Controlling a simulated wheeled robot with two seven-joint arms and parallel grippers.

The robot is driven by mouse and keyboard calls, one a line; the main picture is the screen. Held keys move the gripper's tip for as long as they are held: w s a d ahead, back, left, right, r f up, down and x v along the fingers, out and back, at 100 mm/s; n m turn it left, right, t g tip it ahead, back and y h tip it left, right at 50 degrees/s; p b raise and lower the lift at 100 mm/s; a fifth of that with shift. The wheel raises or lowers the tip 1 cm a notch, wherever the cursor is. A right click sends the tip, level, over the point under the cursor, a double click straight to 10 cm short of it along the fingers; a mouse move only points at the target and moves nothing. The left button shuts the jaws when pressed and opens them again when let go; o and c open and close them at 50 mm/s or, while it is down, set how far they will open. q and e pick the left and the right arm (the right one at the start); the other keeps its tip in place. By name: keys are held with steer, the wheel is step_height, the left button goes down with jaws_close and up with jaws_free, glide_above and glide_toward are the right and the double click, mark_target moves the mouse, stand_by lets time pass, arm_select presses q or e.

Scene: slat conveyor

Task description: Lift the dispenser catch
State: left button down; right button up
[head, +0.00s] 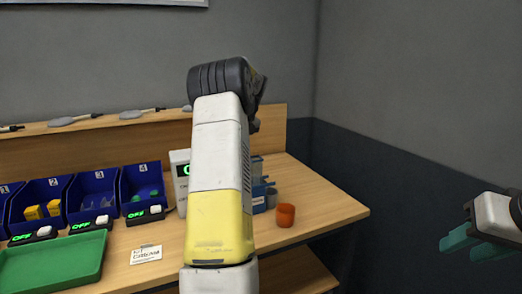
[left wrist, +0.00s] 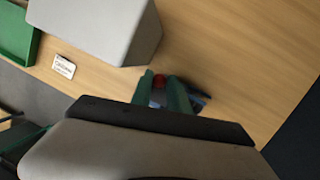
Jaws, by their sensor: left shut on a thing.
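The blue and grey dispenser (head: 260,196) stands on the bench, mostly hidden behind my left arm in the head view. In the left wrist view, a small part of the dispenser (left wrist: 204,98) shows beside the fingers. My left gripper (left wrist: 163,84) has its green fingers on either side of a small red part (left wrist: 159,80), which looks like the catch, and is shut on it. Whether the red part is raised cannot be told. The left gripper is hidden in the head view. My right gripper (head: 468,247) is open and empty at the far right, away from the bench.
An orange cup (head: 285,215) stands near the bench's right end. Blue bins (head: 88,220), switches reading OFF and a green tray (head: 55,262) are on the left. A white box with a green display (head: 180,178) stands by my left arm. A card (head: 146,254) lies in front.

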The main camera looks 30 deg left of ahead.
arm_select(q)
steer(key=shift+w+a+r, duration=0.1)
steer(key=shift+w+a, duration=0.2)
steer(key=shift+w, duration=0.05)
steer(key=c, duration=1.3)
jaws_free()
steer(key=shift+a, duration=0.1)
steer(key=shift+o, duration=0.2)
steer(key=v, duration=0.7)
steer(key=shift+d+r, duration=0.25)
